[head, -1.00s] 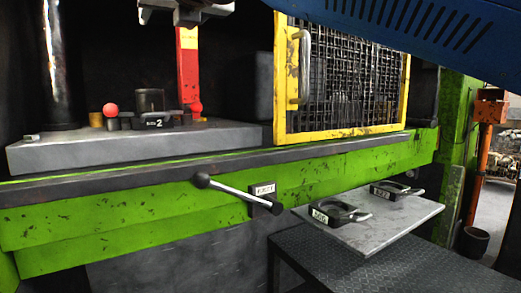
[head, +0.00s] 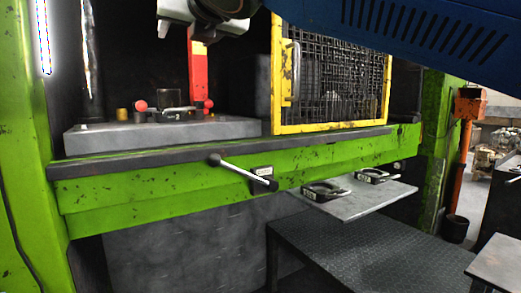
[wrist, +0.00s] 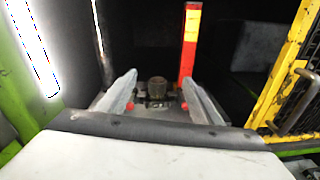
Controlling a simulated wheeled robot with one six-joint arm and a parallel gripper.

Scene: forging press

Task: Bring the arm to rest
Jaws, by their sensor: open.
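My gripper (wrist: 160,78) shows in the wrist view with its two grey fingers spread apart and nothing between them. It points toward the press bed, with the dark cylinder (wrist: 157,88) seen beyond the fingers. In the head view my blue arm (head: 420,40) crosses the top right. The grey wrist end (head: 190,10) shows at the top edge, above the press bed and left of the yellow guard; the fingertips are not clear there.
The grey press bed (head: 100,140) carries the cylinder and two red knobs. A yellow mesh guard (head: 278,80) stands to its right. A lever (head: 235,168) sticks out from the green beam (head: 130,205). A shelf (head: 375,205) holds two black handled tools. A table edge (head: 500,265) shows bottom right.

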